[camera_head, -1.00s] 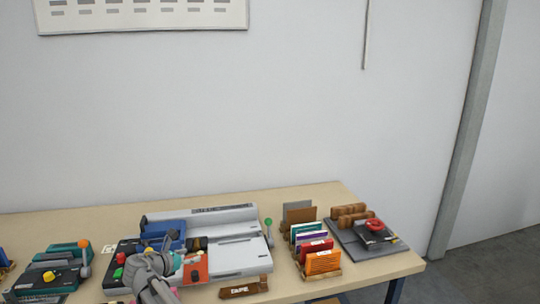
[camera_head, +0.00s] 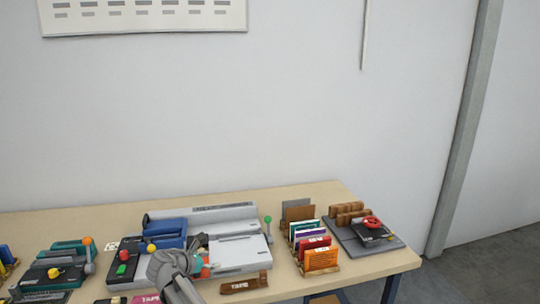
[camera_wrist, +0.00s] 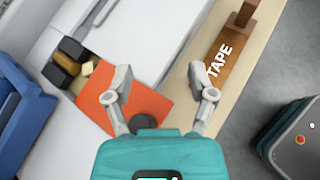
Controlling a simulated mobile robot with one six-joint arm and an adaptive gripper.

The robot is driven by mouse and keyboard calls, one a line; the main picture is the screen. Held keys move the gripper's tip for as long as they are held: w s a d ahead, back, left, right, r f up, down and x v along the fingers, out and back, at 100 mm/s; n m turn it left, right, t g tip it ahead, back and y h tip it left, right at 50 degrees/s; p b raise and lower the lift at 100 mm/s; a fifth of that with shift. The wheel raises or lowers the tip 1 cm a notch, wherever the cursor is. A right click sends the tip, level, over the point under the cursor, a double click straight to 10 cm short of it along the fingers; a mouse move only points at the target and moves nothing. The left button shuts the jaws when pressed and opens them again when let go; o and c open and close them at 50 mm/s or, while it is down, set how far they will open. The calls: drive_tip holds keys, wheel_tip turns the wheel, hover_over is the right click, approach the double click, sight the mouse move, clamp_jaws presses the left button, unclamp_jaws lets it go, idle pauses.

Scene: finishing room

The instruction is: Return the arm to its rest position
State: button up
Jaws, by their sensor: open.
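My gripper (camera_wrist: 160,74) is open, with its two fingers spread apart and nothing between the tips. In the head view my grey gripper (camera_head: 198,245) is over the front of the table, in front of the white machine (camera_head: 240,250). In the wrist view an orange flat piece (camera_wrist: 150,104) lies below, partly behind the left finger. A brown block marked TAPE (camera_wrist: 228,66) is just beyond the right finger. My arm hides part of the table and of the orange piece in the head view.
A rack of coloured cards (camera_head: 320,258) and a grey board with a red-topped device (camera_head: 371,230) stand to the right. Blue (camera_head: 163,228) and teal (camera_head: 70,250) machines stand to the left.

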drive_tip(key=d+m+g, duration=0.1)
drive_tip(key=d+m, duration=0.1)
drive_tip(key=d, duration=0.2)
drive_tip(key=s+d+f+m+g+p, duration=0.1)
drive_tip(key=d+m, duration=0.1)
drive_tip(key=d, duration=0.2)
drive_tip(key=d+f+m+g, duration=0.1)
drive_tip(key=d+m, duration=0.1)
drive_tip(key=d, duration=0.3)
drive_tip(key=shift+s+g, duration=0.3)
drive_tip(key=s+d+f+m+g+y+p, duration=0.1)
drive_tip(key=s+d+m+g+y+p, duration=0.1)
drive_tip(key=s+d+m, duration=0.6)
drive_tip(key=s+d+m+g+y+p, duration=0.2)
drive_tip(key=s+d+m+g+y, duration=0.2)
drive_tip(key=s+d+m, duration=0.4)
drive_tip(key=shift+d+f+m+y, duration=0.4)
drive_tip(key=shift+d+m+y, duration=0.3)
drive_tip(key=shift+d+m, duration=2.3)
drive_tip(key=shift+d+n, duration=0.75)
drive_tip(key=shift+n, duration=0.05)
